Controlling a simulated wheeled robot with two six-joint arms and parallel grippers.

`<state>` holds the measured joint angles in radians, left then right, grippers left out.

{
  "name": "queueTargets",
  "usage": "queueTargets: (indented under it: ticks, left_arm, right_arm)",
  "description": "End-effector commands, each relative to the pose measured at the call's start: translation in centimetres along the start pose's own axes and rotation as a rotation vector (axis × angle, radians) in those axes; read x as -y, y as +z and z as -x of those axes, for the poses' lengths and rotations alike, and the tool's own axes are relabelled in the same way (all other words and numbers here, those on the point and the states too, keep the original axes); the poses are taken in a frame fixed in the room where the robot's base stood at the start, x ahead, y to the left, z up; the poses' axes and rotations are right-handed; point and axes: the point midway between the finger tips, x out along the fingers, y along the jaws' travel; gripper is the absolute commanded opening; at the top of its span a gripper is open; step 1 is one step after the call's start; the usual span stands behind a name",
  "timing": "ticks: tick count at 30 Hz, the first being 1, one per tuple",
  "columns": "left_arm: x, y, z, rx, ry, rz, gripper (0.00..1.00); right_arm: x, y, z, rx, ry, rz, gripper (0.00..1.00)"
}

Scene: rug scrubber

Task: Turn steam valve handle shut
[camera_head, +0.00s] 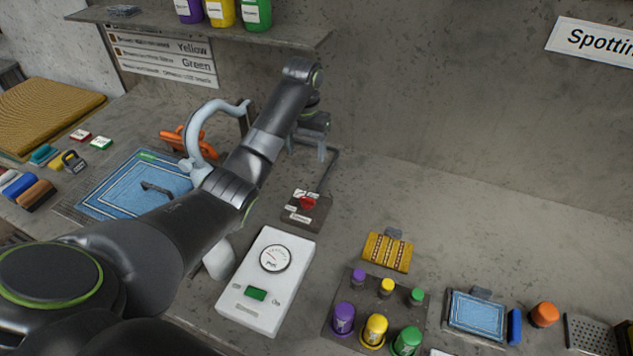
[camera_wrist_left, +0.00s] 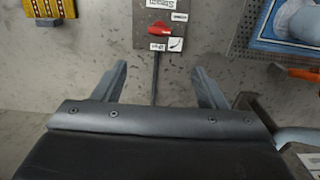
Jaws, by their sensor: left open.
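The steam valve has a red handle (camera_head: 307,203) on a dark plate (camera_head: 318,216) with small white labels, on the counter in the middle of the head view. The red handle also shows in the left wrist view (camera_wrist_left: 160,28), near the top and ahead of the fingers. A thin dark pipe (camera_head: 329,172) runs from the plate toward the wall. My left gripper (camera_head: 316,150) is open and empty, above and behind the valve, apart from the handle. In the left wrist view its two fingers (camera_wrist_left: 158,86) stand wide, with the pipe between them in the picture. My right gripper is not in view.
A white gauge box (camera_head: 245,312) stands in front of the valve. A blue mat (camera_head: 125,202) and a pale curved arm-like fixture (camera_head: 197,125) are at left. A striped yellow swatch (camera_head: 388,252) and several coloured bottles (camera_head: 375,329) are at right.

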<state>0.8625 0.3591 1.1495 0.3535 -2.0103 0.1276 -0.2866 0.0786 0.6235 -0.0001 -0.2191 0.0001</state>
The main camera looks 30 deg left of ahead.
Motion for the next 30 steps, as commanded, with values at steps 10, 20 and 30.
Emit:
queueTargets:
  ticks: [10, 20, 30]
  left_arm:
    - [-0.1, 0.0, -2.5, 0.002, 0.002, -0.002, 0.65]
    - [-0.1, 0.0, -6.3, 0.001, 0.001, -0.001, 0.65]
    - [-0.2, 0.1, -12.7, 0.006, 0.002, -0.001, 0.65]
  right_arm:
    - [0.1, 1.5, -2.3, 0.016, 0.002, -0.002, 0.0]
    - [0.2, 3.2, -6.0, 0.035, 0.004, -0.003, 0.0]
    - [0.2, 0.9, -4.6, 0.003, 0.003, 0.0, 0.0]
